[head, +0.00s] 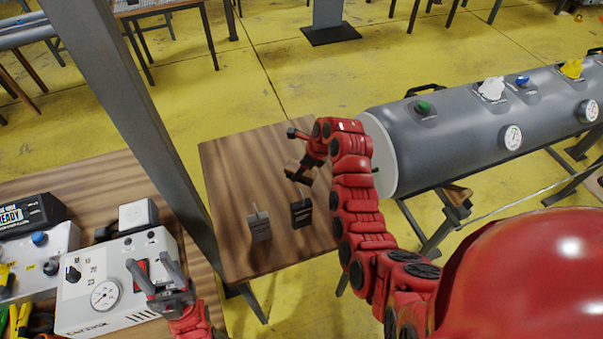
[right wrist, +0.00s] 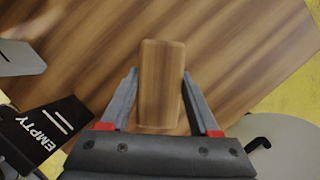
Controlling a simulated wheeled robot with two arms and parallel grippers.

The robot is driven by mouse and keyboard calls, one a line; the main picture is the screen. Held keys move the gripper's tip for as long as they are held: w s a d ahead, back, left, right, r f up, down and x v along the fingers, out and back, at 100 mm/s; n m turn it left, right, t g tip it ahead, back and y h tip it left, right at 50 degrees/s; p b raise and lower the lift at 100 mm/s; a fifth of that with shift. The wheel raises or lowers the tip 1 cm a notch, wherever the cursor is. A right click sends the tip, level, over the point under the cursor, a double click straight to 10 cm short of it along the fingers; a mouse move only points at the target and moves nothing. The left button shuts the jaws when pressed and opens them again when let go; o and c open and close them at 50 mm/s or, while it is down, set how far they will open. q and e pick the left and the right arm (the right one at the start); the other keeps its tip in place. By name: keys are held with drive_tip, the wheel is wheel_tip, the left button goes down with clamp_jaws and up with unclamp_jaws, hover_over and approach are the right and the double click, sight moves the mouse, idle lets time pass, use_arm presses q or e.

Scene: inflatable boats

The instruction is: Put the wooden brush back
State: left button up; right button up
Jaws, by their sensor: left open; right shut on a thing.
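The wooden brush (right wrist: 161,85) shows in the right wrist view as a plain wooden block between the two fingers of my right gripper (right wrist: 161,88). The gripper is shut on it, over the brown wooden table. In the head view my right gripper (head: 303,168) is over the table's right part, small and partly hidden by its own arm. The brush's underside and any bristles are hidden. My left gripper (head: 151,265) is open and empty, over the white control box (head: 117,280) at lower left.
The small wooden table (head: 230,185) bears a grey tag-like piece (head: 259,227) and a black one (head: 301,214); the black one reads "EMPTY" in the right wrist view (right wrist: 42,128). A grey post (head: 130,110) stands left of the table. A large grey cylinder (head: 440,145) lies right.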

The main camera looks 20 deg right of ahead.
wheel_tip(320, 180, down, 2)
drive_tip(key=shift+s+f+p, duration=0.15)
drive_tip(key=shift+f+p, duration=0.05)
drive_tip(key=shift+p, duration=0.45)
drive_tip(key=shift+f, duration=0.45)
drive_tip(key=o, duration=1.3)
drive_tip(key=shift+f, duration=0.1)
